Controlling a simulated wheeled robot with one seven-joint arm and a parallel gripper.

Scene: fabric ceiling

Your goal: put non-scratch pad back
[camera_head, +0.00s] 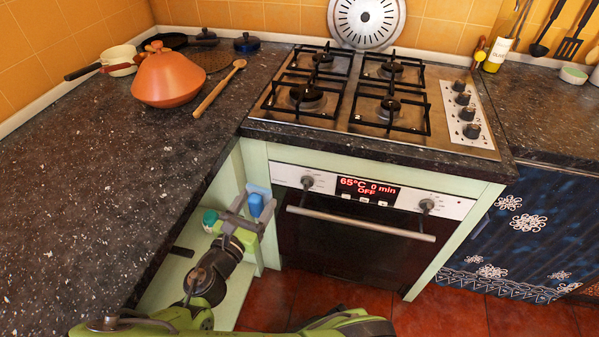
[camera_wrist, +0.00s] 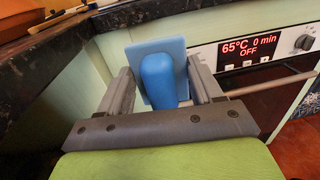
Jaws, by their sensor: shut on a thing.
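The non-scratch pad is a light blue flat sheet with a darker blue rounded handle (camera_wrist: 158,78). It also shows in the head view (camera_head: 255,205), beside the oven's left edge. My gripper (camera_head: 243,207) is shut on the pad. In the wrist view the grey fingers (camera_wrist: 160,88) stand on both sides of the blue handle. The pad is held in front of the pale green cabinet side, below the dark countertop's level. A green and white item (camera_head: 210,218) is just left of my gripper, on or near the open shelf space under the counter.
The dark speckled countertop (camera_head: 100,190) overhangs at the left, with an orange pot (camera_head: 168,80) and wooden spoon (camera_head: 219,89) towards the back. The oven (camera_head: 350,240) with its protruding handle is to the right. The open cabinet (camera_head: 205,265) lies under the counter.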

